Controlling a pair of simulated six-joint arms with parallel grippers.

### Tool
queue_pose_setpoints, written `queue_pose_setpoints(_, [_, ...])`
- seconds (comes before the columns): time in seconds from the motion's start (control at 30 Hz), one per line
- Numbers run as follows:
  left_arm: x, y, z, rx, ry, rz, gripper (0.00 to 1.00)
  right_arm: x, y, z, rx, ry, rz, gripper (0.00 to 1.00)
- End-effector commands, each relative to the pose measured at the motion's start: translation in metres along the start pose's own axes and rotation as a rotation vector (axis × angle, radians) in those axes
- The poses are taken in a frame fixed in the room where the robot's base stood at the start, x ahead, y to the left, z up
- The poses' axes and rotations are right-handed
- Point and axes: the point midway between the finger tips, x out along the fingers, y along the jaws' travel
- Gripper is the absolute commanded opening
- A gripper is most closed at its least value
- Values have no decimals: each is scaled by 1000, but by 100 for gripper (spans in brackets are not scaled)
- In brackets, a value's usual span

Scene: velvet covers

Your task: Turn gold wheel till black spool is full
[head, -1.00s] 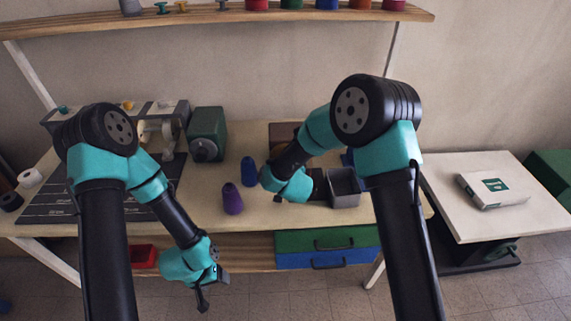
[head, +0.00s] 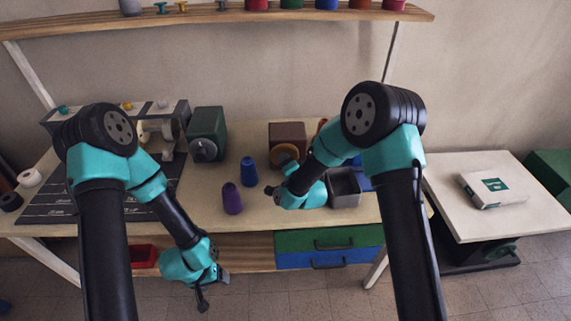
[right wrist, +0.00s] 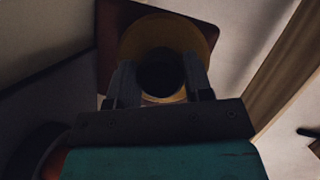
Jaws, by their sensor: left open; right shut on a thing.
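A gold wheel (head: 285,155) sits on the front of a brown box (head: 287,134) at the back of the table. In the right wrist view the gold wheel (right wrist: 128,45) is straight ahead of the fingers. My right gripper (head: 270,190) is just in front of the box. In the right wrist view it is shut on a dark round thing (right wrist: 162,74); I cannot tell whether this is part of the wheel. My left gripper (head: 205,298) is open and empty before the table's front edge.
Purple (head: 232,198) and blue (head: 248,170) cones stand left of my right gripper. A grey open bin (head: 344,188) is close on its right. A green box (head: 208,132) stands further left. A shelf (head: 230,14) runs above.

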Motion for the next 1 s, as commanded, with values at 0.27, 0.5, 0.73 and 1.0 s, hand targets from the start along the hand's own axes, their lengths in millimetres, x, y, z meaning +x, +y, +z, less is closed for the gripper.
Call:
queue_pose_setpoints(0.27, [0,0,0,0,0,0,72,0,0,-1,92,1,-39,23])
queue_pose_setpoints(0.5, [0,0,0,0,0,0,72,0,0,-1,106,2,-45,23])
queue_pose_setpoints(0.73, [0,0,0,0,0,0,72,0,0,-1,105,2,-44,47])
queue_pose_setpoints(1.0, [0,0,0,0,0,0,72,0,0,0,105,1,-43,72])
